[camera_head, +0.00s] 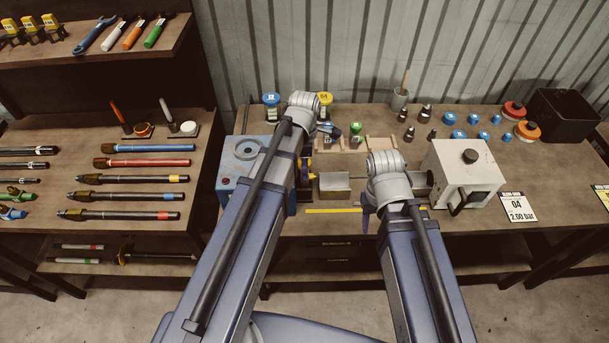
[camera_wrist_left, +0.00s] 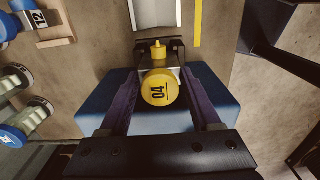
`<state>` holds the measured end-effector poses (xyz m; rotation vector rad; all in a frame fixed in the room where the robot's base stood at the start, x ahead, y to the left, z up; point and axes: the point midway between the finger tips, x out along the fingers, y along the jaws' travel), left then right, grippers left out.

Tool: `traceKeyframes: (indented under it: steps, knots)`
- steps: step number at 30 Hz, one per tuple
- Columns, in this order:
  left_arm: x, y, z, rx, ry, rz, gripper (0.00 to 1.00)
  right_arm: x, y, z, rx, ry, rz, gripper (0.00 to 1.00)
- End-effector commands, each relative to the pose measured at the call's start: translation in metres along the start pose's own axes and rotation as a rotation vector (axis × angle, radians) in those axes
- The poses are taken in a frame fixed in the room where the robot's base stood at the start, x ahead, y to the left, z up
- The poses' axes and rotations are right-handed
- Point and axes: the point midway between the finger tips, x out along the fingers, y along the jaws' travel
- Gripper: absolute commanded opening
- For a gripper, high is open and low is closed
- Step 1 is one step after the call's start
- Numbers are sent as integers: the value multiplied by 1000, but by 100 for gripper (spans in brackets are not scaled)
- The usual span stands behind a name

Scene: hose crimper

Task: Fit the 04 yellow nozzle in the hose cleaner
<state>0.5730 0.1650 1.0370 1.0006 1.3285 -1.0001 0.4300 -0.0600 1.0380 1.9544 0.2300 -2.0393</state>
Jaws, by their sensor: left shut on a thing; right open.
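The yellow nozzle (camera_wrist_left: 158,90), marked 04, is between the purple fingers of my left gripper (camera_wrist_left: 160,78), which is shut on it. A yellow tip stands out beyond it, by a dark metal fitting (camera_wrist_left: 142,50). Whether the nozzle is seated there cannot be told. The blue box (camera_head: 228,190), which looks like the hose cleaner, is beside my left gripper (camera_head: 304,168) in the head view; its blue body (camera_wrist_left: 95,118) lies beneath the fingers in the left wrist view. My right gripper (camera_head: 367,207) is open near the bench front, mostly hidden by its wrist.
A grey metal block (camera_head: 335,186) lies between the grippers. A white machine (camera_head: 468,172) stands right of my right arm. A card (camera_head: 518,207) reads 04, 2.00 bar. A wooden rack (camera_head: 340,145) and several fittings stand behind. A black bin (camera_head: 563,117) is at far right.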

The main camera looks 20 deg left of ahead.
Motion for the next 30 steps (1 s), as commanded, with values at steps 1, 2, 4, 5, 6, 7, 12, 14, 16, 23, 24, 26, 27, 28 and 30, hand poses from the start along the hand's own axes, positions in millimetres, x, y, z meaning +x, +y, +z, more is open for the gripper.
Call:
traceKeyframes:
  steps: [1, 2, 4, 5, 6, 7, 12, 14, 16, 23, 24, 26, 27, 28, 30]
  knots:
    - [11, 0, 0, 0, 0, 0, 0, 11, -1, -1, -1, 0, 0, 50]
    - [15, 0, 0, 0, 0, 0, 0, 15, -1, -1, -1, 0, 0, 50]
    - [26, 0, 0, 0, 0, 0, 0, 25, -2, -2, -1, 0, 0, 50]
    - [30, 0, 0, 0, 0, 0, 0, 30, -3, -2, -1, 0, 0, 50]
    - [35, 0, 0, 0, 0, 0, 0, 34, -3, -2, 0, 0, 0, 50]
    - [38, 0, 0, 0, 0, 0, 0, 37, -4, -2, 0, 0, 0, 50]
    - [39, 0, 0, 0, 0, 0, 0, 39, -4, -2, 0, 0, 0, 50]
    - [38, 0, 0, 0, 0, 0, 0, 38, -4, -2, 0, 0, 0, 50]
    - [38, 0, 0, 0, 0, 0, 0, 38, -4, -2, 0, 0, 0, 50]
    - [42, 0, 0, 0, 0, 0, 68, 42, -4, -2, 0, 0, 0, 50]
    - [42, 0, 0, 0, 0, 0, 72, 41, -4, -2, 0, 0, 0, 50]
    - [42, 0, 0, 0, 0, 0, 79, 41, -4, -2, 0, 0, 0, 50]
    - [42, 0, 0, 0, 0, 0, 84, 41, -4, -2, 0, 0, 0, 50]
    - [42, 0, 0, 0, 0, 0, 87, 41, -4, -2, 0, 0, 0, 50]
    - [42, 0, 0, 0, 0, 0, 94, 41, -4, -2, 0, 0, 0, 50]
